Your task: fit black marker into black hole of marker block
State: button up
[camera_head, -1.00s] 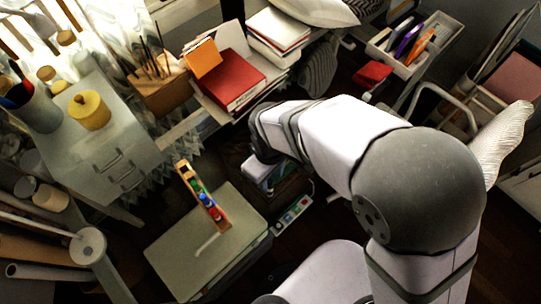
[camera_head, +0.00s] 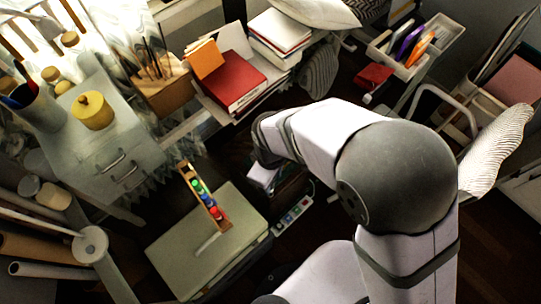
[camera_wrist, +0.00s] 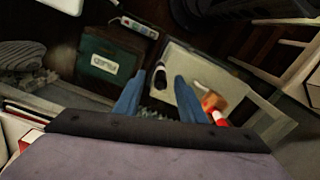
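The marker block (camera_head: 212,208) is a narrow wooden rack with several coloured caps in it. It lies on a pale flat box (camera_head: 180,255) in the head view. A whitish, marker-like stick (camera_head: 207,244) lies on the box just below the block; its cap colour is too small to tell. In the wrist view, my gripper (camera_wrist: 156,88) shows two blue fingers spread apart. A small white-and-black piece (camera_wrist: 159,77) appears between them, apparently beyond the fingertips. An orange-brown block end with a red-and-white part (camera_wrist: 212,103) is right of the fingers. The head view hides my fingertips behind the arm.
A power strip (camera_head: 292,214) lies right of the box. A dark green box with a white label (camera_wrist: 108,62) stands left of the fingers in the wrist view. A white drawer cabinet (camera_head: 115,160) is at left, and a red book (camera_head: 233,82) lies behind.

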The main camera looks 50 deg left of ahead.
jog(key=shift+s+f+p, duration=0.1)
jog(key=shift+f+p, duration=1.05)
jog(key=shift+f, duration=1.4)
grip_shut()
